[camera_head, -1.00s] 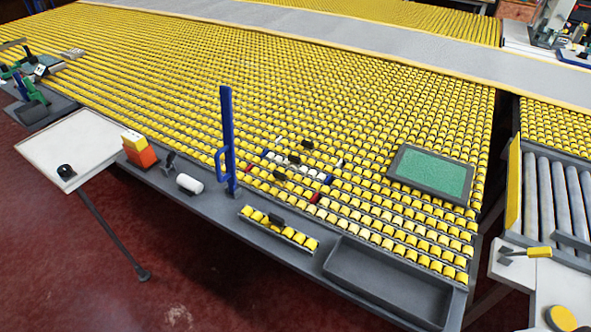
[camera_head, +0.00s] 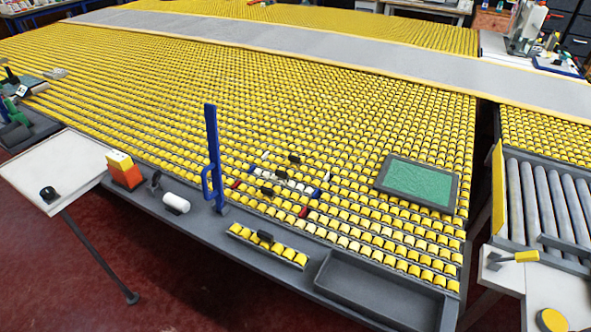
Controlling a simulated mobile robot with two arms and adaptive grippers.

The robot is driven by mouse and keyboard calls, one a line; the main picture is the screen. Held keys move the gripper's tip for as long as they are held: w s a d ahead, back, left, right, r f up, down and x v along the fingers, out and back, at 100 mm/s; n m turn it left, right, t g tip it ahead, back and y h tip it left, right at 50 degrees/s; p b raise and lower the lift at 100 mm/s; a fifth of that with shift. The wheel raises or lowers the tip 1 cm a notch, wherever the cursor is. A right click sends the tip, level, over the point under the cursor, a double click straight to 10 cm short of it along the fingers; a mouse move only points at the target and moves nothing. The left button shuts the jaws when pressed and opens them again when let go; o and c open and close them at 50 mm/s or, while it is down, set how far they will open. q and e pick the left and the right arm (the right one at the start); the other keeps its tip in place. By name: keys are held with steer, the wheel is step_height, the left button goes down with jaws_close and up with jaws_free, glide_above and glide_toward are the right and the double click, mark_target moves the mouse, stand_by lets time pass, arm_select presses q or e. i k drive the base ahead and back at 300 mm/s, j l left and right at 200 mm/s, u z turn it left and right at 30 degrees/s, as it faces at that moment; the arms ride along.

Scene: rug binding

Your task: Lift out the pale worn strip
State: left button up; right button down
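The pale worn strip (camera_head: 298,184) shows as a short row of whitish rollers set among the yellow ones, with blue ends and a black grip (camera_head: 281,174) on top. It lies between a white-ended strip with a black grip (camera_head: 294,158) and a red-ended strip with a black grip (camera_head: 267,190). All three sit in the roller bed. A separate strip of yellow rollers (camera_head: 285,252) with a black grip lies on the grey front ledge. Neither of my grippers is in view.
A blue upright post with a handle (camera_head: 212,155) stands left of the strips. An empty grey tray (camera_head: 375,290) is at the front right, and a green-topped panel (camera_head: 420,183) lies on the rollers.

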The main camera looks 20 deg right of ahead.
mark_target(279, 179)
steer(key=i+j+z, duration=0.1)
steer(key=z, duration=0.55)
steer(key=i+j+z, duration=0.15)
steer(key=j+z, duration=0.3)
steer(key=j, duration=0.35)
steer(key=j+z, duration=0.4)
steer(key=j, duration=0.4)
steer(key=i, duration=0.05)
